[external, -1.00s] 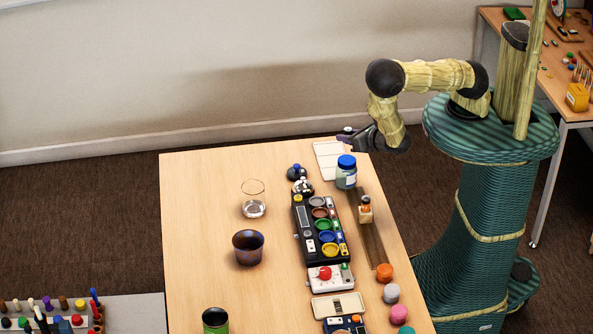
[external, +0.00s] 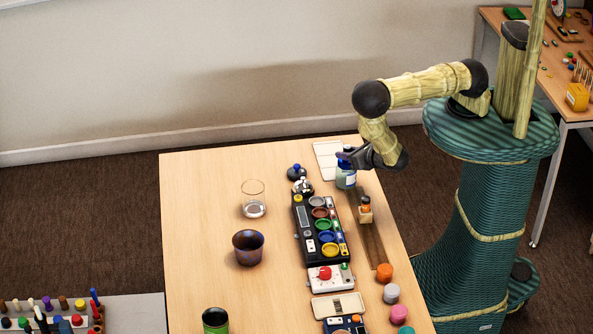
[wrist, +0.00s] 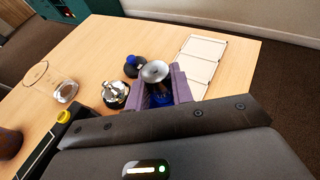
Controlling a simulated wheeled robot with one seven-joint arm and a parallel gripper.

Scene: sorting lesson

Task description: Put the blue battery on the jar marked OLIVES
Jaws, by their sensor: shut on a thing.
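My gripper (external: 348,156) is at the far end of the table, right over the jar (external: 350,181) with a blue lid. The fingers hide most of the lid, and I cannot read the jar's label. In the wrist view my gripper (wrist: 160,88) is shut on the blue battery (wrist: 154,71), whose round silver end faces up between the purple fingers. Blue shows low between the fingers. Whether the battery touches the lid cannot be told.
A dark knob-topped piece (wrist: 136,67) and a shiny metal bell (wrist: 116,93) stand close to the left of my gripper. A white tray (external: 326,158) lies beyond. A glass (external: 254,208) and a dark cup (external: 248,247) stand left; the table's far left is clear.

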